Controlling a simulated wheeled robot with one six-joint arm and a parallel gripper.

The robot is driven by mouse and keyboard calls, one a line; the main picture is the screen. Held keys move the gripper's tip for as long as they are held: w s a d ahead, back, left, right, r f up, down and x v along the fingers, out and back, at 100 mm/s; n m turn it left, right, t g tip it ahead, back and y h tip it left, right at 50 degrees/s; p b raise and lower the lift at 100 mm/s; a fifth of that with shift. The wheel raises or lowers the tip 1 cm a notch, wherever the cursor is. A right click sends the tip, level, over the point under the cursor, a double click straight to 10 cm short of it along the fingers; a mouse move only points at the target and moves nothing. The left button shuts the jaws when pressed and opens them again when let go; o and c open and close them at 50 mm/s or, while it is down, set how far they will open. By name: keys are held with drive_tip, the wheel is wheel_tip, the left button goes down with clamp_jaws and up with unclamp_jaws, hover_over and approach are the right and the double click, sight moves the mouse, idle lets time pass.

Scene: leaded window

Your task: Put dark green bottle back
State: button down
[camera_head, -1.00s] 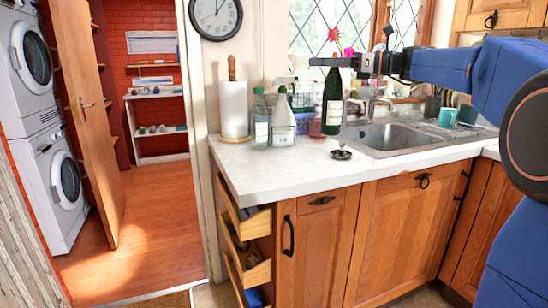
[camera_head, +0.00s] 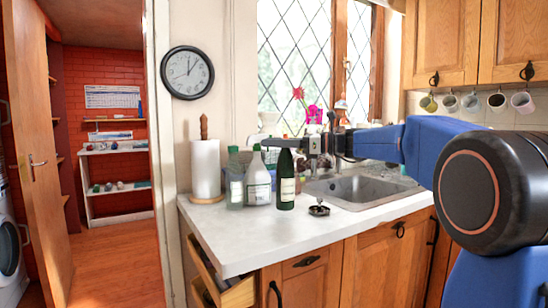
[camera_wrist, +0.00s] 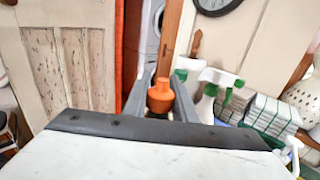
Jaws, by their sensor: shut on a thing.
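The dark green bottle (camera_head: 286,182) with a pale label is upright, just right of the white spray bottle (camera_head: 258,182) in the head view. My gripper (camera_head: 288,144) is shut on its neck from the right. The bottle's base is at or just above the counter; I cannot tell if it touches. In the wrist view, an orange cap (camera_wrist: 160,97) shows between my gripper's fingers (camera_wrist: 160,105); the bottle's body below is hidden.
A clear green bottle (camera_head: 235,182) and a paper towel roll (camera_head: 206,170) stand further left on the white counter (camera_head: 250,235). A small dark drain plug (camera_head: 319,210) lies to the right, before the sink (camera_head: 360,190). The counter's front is clear.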

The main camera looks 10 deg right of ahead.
drive_tip(key=shift+f, duration=1.9)
drive_tip(key=c, duration=1.5)
unclamp_jaws()
drive_tip(key=shift+o, duration=0.2)
drive_tip(key=v, duration=1.2)
